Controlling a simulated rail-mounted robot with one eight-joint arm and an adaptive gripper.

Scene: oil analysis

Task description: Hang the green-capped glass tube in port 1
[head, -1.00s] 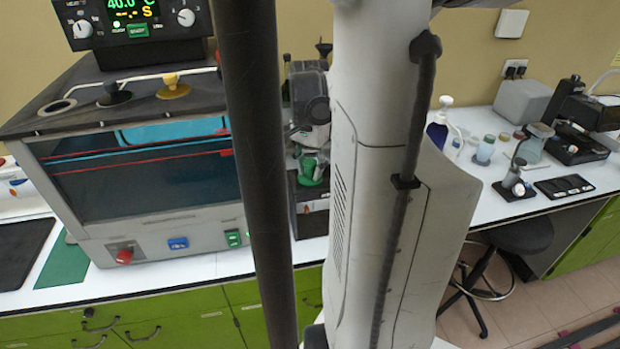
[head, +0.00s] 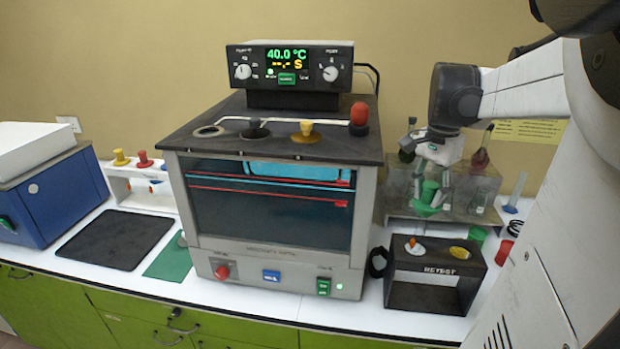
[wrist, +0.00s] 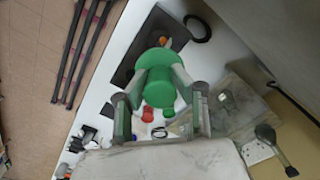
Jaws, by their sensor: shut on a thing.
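My gripper (head: 432,190) is right of the bath, in front of a clear rack at the back wall. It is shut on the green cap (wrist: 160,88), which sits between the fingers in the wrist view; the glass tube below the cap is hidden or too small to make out. The heating bath (head: 270,215) stands mid-counter with a row of ports on its dark top. The leftmost port (head: 208,131) is an open ringed hole. Port numbers are not readable.
A controller (head: 290,75) reading 40.0 °C stands behind the ports. A black stand (head: 436,298) with orange and yellow tops is right of the bath. A white rack (head: 140,190), black mat (head: 118,238) and blue box (head: 62,205) are at left.

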